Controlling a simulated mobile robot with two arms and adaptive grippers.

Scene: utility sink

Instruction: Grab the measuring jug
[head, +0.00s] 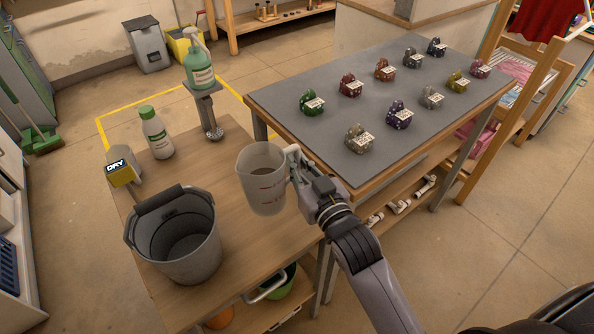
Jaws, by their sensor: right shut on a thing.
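The fingers partly hide the handle. My left gripper is not in view.
On the wooden table (263,237) stand a grey bucket (190,262), a white bottle with green cap (157,135), a yellow-labelled item (123,169) and a green pump bottle (199,68) on a stand. A grey-topped table (300,76) with several colourful lumps is close on the right.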

